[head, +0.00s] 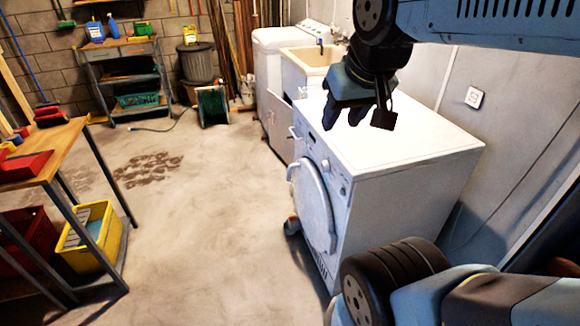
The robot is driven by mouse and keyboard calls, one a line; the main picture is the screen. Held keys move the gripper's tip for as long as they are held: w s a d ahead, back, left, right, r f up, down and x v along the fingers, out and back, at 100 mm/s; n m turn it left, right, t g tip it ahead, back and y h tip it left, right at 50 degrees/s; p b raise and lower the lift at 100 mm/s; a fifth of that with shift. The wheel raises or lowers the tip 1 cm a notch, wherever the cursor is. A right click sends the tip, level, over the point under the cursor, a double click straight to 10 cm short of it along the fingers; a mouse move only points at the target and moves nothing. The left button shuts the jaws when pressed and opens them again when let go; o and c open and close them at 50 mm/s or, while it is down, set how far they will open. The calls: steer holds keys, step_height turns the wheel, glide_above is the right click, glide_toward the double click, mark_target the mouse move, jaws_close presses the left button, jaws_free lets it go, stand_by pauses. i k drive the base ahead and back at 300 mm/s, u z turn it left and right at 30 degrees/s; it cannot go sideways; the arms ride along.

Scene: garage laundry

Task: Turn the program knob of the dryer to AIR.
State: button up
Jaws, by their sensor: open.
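The dryer (410,140) is a white front-loading machine standing right of the middle against the wall. Its round door (314,205) faces left and looks slightly proud of the front. The program knob (325,165) is a small round white knob on the upper front panel; its pointer and the AIR mark are too small to read. My gripper (343,118) is open and empty, with dark fingers pointing down. In the picture it lies over the dryer's top, above and slightly right of the knob, apart from it.
A sink cabinet (283,118) and a white top-loading machine (268,50) stand behind the dryer. A workbench (62,150) with a yellow bin (88,237) is at the left. The floor (200,220) between them is clear. A wall socket (474,97) is at the right.

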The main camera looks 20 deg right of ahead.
mark_target(324, 166)
steer(key=u, duration=1.25)
steer(key=i, duration=0.2)
steer(key=u, duration=2.3)
steer(key=i, duration=0.25)
steer(key=z, duration=4.15)
steer(key=i, duration=0.5)
steer(key=z, duration=0.05)
